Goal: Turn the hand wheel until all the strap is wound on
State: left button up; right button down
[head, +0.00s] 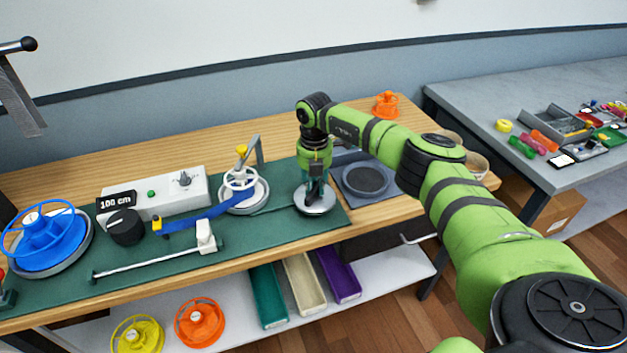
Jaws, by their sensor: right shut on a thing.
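My right gripper (315,196) points down at a round grey metal disc on the green mat, which looks like the hand wheel (322,209). It is shut on a part of this wheel; the jaws hide the part held. A white spoked wheel (240,179) on a grey round base stands to its left, below a grey arm with a yellow knob. A blue strap (198,216) runs from a yellow end piece at the left to this white wheel. A thin dark line runs on toward the hand wheel. My left gripper is out of view.
A blue spool (47,240) sits at the mat's left. A white control box (164,194), a "100 cm" display (116,201) and a black knob (126,227) stand near it. A rail with a white slider (206,237) lies in front. A dark round pad (366,179) is right of the wheel.

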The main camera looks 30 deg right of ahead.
aim_at(316, 185)
jog(key=m, duration=0.1)
jog(key=m+p, duration=0.1)
jog(key=m, duration=0.1)
jog(key=m+p, duration=0.1)
jog(key=shift+d+r, duration=0.2)
jog(key=shift+r, duration=0.05)
jog(key=shift+s+f+m+p, duration=0.1)
jog(key=shift+m+p, duration=0.55)
jog(key=shift+m, duration=0.55)
jog(key=c, duration=1)
grip_release()
jog(key=shift+c, duration=0.2)
jog(key=shift+f, duration=0.1)
notch_tip(316, 185, up, 12)
jog(key=shift+s, duration=0.1)
